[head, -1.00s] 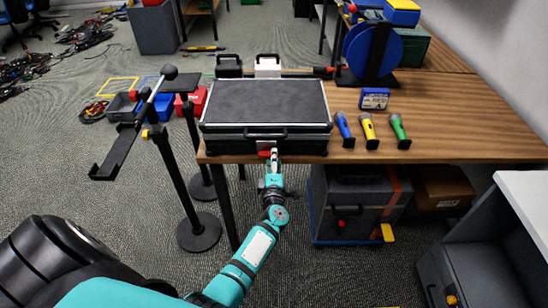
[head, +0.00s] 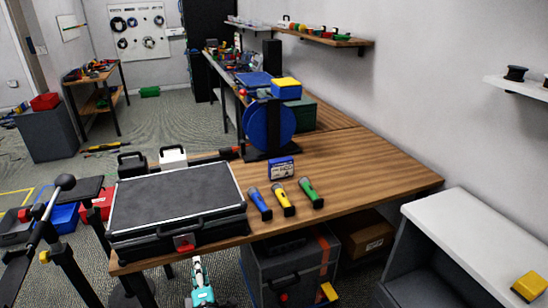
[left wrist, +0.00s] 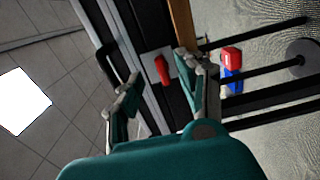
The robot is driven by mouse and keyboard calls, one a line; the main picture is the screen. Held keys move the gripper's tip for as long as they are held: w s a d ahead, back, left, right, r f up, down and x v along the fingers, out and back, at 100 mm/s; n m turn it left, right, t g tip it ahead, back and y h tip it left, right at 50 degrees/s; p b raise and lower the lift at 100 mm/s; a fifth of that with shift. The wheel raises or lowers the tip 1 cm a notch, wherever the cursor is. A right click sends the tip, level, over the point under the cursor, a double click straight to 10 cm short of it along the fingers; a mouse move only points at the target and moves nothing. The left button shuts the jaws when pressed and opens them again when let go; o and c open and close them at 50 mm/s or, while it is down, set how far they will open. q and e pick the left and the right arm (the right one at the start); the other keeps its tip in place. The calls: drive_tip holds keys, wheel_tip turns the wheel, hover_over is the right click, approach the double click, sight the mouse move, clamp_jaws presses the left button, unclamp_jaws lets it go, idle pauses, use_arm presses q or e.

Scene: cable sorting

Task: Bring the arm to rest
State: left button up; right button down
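My left gripper (head: 197,262) is just in front of and below the front edge of the black case (head: 175,195). In the left wrist view my left gripper (left wrist: 160,72) has its two fingers spread with nothing between them. The case's red latch (head: 185,242) is on its front face; it also shows in the left wrist view (left wrist: 162,70), beyond the open fingers and apart from them. The case lies closed on the wooden table (head: 350,190). My right gripper is in neither current view.
Blue (head: 260,204), yellow (head: 283,199) and green (head: 311,194) flashlights lie right of the case. A blue cable reel (head: 268,128) stands behind. A grey cabinet with a white top (head: 480,235) is at right. A black stand (head: 45,225) rises at left.

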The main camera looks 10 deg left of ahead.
use_arm(q)
drive_tip(key=s+d+f+m+g+h, duration=0.1)
drive_tip(key=s+d+f+m+h, duration=0.3)
drive_tip(key=f, duration=0.5)
drive_tip(key=s+d+f+m+g+h, duration=0.2)
drive_tip(key=s+d+f+m, duration=0.3)
drive_tip(key=f, duration=0.3)
drive_tip(key=s+d+f+m+g+h, duration=0.1)
drive_tip(key=s+d+f+m+h, duration=0.2)
drive_tip(key=f+m, duration=0.45)
drive_tip(key=s+a+f+m+g, duration=0.1)
drive_tip(key=s+f+m+g, duration=0.2)
drive_tip(key=s+f, duration=0.3)
drive_tip(key=s+a+f+m+g, duration=0.1)
drive_tip(key=s+f+m+g, duration=0.2)
drive_tip(key=s, duration=1.4)
drive_tip(key=s+a+f+m+g, duration=0.2)
drive_tip(key=s+f+m+g, duration=0.2)
drive_tip(key=s+f, duration=0.4)
drive_tip(key=s, duration=0.4)
drive_tip(key=shift+s+f, duration=0.2)
drive_tip(key=shift+f, duration=0.1)
